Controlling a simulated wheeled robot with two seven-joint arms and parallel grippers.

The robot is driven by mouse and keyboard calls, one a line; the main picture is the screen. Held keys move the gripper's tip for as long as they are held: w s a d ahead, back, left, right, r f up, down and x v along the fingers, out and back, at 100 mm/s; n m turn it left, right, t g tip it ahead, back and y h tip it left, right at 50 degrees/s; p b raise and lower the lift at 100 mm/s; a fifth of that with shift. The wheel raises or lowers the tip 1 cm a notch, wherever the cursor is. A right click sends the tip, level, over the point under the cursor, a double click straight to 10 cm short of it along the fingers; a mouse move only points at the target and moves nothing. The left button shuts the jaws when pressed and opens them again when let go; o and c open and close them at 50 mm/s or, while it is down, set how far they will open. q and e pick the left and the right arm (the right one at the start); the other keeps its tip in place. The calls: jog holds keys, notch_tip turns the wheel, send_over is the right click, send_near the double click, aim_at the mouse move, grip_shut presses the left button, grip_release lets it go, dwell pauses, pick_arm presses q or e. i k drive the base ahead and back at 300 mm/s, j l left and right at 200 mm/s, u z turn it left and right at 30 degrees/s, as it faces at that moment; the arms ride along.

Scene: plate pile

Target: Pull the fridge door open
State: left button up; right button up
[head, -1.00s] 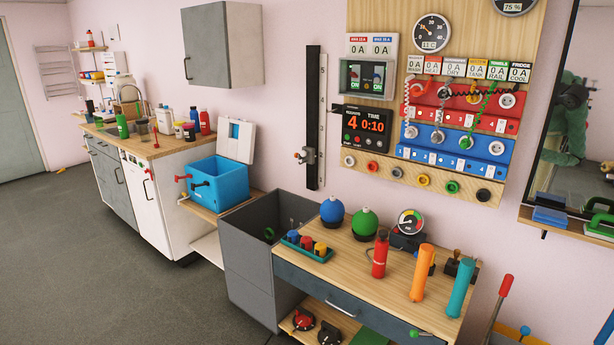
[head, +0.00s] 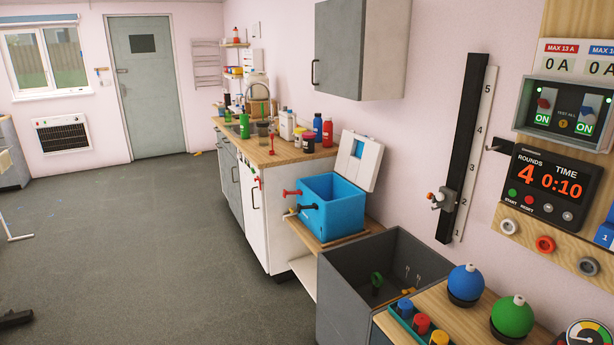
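A white-fronted unit (head: 254,212) stands at the near end of the counter row, with a black upright handle on its front and small red knobs near its top. Its door looks shut. It may be the fridge, but no label shows, so I cannot tell for sure. Neither of my grippers is in view.
A wooden counter (head: 286,153) with bottles runs above the unit. A blue cool box (head: 333,207) with its lid up sits on a low shelf beside it. A grey open bin (head: 345,285) stands nearer.

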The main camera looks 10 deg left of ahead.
aim_at(258, 214)
jog(key=i+j+u, duration=0.25)
jog(key=i+u, duration=0.25)
jog(key=i, duration=0.25)
jog(key=i+u, duration=0.45)
jog(key=i, duration=0.25)
jog(key=i+j+z, duration=0.35)
jog(key=i, duration=0.25)
jog(key=i+j+z, duration=0.3)
jog(key=i+j, duration=0.2)
jog(key=i+j+z, duration=0.35)
jog(key=i+j, duration=0.2)
